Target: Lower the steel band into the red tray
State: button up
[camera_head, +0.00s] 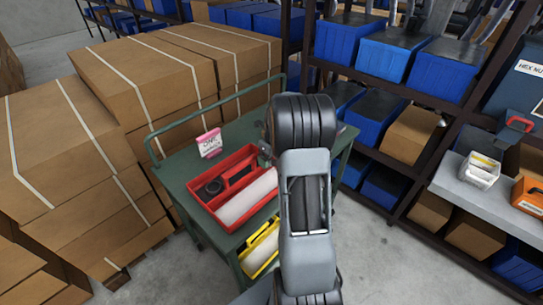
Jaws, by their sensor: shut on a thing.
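The red tray (206,205) lies on a green cart. It has a divider, with a dark ring-shaped thing (213,187) in its left part and a pale, whitish lining or pad (247,200) in its right part. My grey arm stands in front of the cart and covers the area right of the tray. My gripper's fingers are hidden behind the arm. A small grey part shows at the tray's far right corner, left of the arm; I cannot tell what it is. I cannot make out the steel band for certain.
A rail runs along the cart's back. Cardboard boxes (150,75) crowd the left; racks with blue bins (445,68) stand right.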

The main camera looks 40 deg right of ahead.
jog(key=b, duration=0.3)
send_over(271, 180)
jog(key=shift+s+f, duration=0.15)
jog(key=shift+f, duration=2.65)
jog(key=shift+f+b, duration=1.75)
jog(key=shift+f, duration=0.75)
jog(key=o, duration=0.8)
jog(key=shift+r, duration=0.1)
jog(key=r, duration=0.4)
jog(key=s+r, duration=0.1)
jog(key=r, duration=0.8)
jog(key=shift+s+d+r, duration=0.2)
jog(key=shift+s+r, duration=0.05)
jog(key=shift+s, duration=0.1)
